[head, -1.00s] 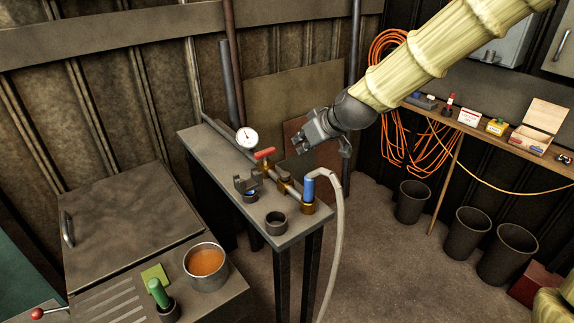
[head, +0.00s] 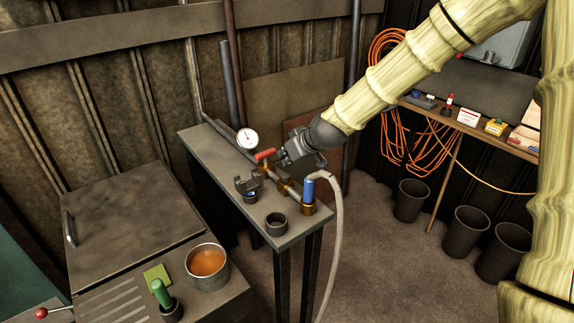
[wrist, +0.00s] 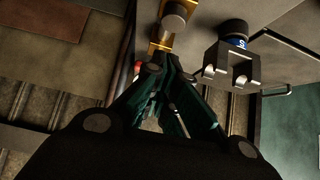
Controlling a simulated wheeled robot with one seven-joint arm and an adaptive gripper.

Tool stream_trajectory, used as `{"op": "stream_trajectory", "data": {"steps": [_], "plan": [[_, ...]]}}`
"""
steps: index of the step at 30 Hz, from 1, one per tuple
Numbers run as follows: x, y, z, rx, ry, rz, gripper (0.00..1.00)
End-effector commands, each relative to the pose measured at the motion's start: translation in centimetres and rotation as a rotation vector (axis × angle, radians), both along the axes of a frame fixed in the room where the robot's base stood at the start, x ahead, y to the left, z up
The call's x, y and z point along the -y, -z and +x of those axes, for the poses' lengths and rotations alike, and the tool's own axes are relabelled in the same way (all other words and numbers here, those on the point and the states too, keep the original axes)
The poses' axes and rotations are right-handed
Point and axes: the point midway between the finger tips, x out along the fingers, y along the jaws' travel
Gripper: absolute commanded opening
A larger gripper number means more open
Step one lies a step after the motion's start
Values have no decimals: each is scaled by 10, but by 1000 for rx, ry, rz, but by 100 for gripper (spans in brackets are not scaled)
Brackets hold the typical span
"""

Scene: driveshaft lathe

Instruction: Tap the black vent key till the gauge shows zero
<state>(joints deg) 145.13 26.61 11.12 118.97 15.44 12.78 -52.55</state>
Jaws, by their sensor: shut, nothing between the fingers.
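The white round gauge (head: 247,138) stands on the pipe at the bench's back edge. Its dark needle shows, but the scale is too small to read. Beside it a red lever handle (head: 265,154) sits over the brass pipework (head: 283,187). My gripper (head: 283,160) is shut and empty, just right of the red handle and above the pipe; I cannot tell if it touches anything. In the wrist view the shut fingertips (wrist: 168,58) point toward a brass fitting (wrist: 163,32) with a grey round end. I cannot make out the black vent key with certainty; my gripper may cover it.
A blue-sleeved hose coupling (head: 308,190) stands at the bench's right end. A grey forked holder (head: 248,186) and a dark cup (head: 276,223) stand nearer the front. The narrow bench top (head: 205,150) is bare at its far left. Orange cable hangs behind.

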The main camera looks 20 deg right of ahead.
Motion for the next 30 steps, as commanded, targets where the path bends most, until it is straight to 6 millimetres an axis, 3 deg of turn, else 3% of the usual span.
{"op": "stream_trajectory", "data": {"steps": [9, 30], "plan": [[1, 28, -2, -4, 1, 2, 0], [1, 44, -2, -2, -1, -1, 0]]}}
